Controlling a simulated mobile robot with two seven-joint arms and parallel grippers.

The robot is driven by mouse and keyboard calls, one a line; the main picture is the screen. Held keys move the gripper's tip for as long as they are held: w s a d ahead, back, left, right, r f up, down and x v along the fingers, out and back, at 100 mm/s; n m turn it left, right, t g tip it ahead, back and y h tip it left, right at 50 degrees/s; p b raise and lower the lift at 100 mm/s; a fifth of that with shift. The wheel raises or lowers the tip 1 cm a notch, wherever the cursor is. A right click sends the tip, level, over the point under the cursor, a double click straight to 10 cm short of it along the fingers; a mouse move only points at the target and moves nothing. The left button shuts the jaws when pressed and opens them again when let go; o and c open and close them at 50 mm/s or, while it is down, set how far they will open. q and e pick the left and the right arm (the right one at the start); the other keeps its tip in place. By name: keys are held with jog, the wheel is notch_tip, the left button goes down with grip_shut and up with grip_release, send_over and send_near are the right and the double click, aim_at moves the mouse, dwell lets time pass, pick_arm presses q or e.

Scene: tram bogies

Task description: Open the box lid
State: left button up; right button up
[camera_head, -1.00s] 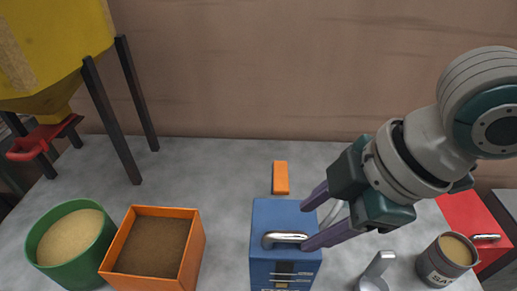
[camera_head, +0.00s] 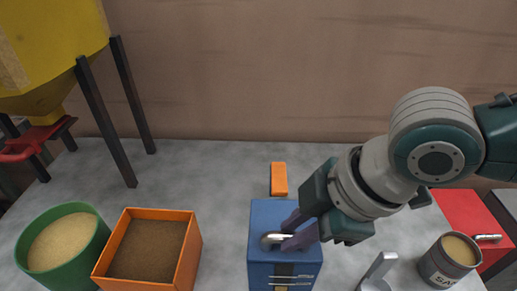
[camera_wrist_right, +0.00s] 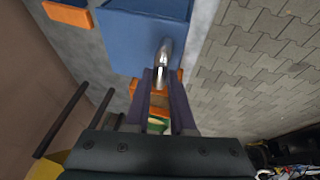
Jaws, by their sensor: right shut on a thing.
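The blue box (camera_head: 262,217) stands on the grey table near the front middle, with a silver handle (camera_head: 270,239) on its top. My right gripper (camera_head: 293,232) is at the handle, its two purple fingers closed on it. In the right wrist view, the handle (camera_wrist_right: 163,58) shows at the fingertips of the gripper (camera_wrist_right: 161,75), with the blue box (camera_wrist_right: 140,32) beyond. The lid appears closed in the head view. My left gripper is not in view.
A green bucket (camera_head: 24,246) and an orange bin (camera_head: 186,270) stand to the left. An orange block (camera_head: 279,178) lies behind the box. A can (camera_head: 440,268), a metal scoop (camera_head: 378,270) and a red box (camera_head: 462,212) are to the right. A yellow hopper (camera_head: 60,50) stands at the back left.

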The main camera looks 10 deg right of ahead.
grip_shut()
dwell(0.6)
jog(key=shift+r, duration=0.1)
dwell(0.3)
